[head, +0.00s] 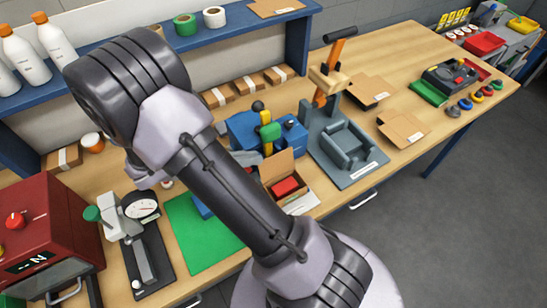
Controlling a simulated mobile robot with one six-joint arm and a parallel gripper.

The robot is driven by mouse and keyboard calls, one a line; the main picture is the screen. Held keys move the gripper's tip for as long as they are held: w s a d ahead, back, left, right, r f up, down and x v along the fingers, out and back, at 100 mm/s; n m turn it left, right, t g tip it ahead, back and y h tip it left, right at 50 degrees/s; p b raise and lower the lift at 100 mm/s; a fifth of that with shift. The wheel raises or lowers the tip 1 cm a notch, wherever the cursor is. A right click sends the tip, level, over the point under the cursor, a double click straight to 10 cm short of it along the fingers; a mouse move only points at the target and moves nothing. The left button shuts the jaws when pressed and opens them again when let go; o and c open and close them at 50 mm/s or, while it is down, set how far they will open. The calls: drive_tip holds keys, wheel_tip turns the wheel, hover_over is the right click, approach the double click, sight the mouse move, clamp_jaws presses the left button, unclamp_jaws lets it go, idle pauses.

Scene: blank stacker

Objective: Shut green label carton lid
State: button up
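An open carton (277,168) sits at the middle of the workbench, just right of my arm. Its brown lid flap stands up at the back, and a red block (286,187) lies inside. Its front side looks white; I cannot make out a green label on it. My arm crosses the middle of the head view and hides part of the bench left of the carton. My gripper is not visible; it is hidden behind the arm or out of view.
A green mat (203,243) lies left of the carton, beside a dial gauge stand (142,206) and a red machine (45,235). A blue device (245,132) and a grey fixture (347,148) stand close behind and right. Flat brown cartons (403,128) lie farther right.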

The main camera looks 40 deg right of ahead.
sight(271, 157)
drive_tip(key=b+x, duration=0.1)
drive_tip(key=x, duration=0.6)
drive_tip(key=shift+s+d+f+b, duration=0.15)
drive_tip(key=shift+d+b, duration=0.1)
drive_tip(key=shift+b, duration=0.15)
clamp_jaws()
drive_tip(key=shift+a, duration=0.2)
idle(0.9)
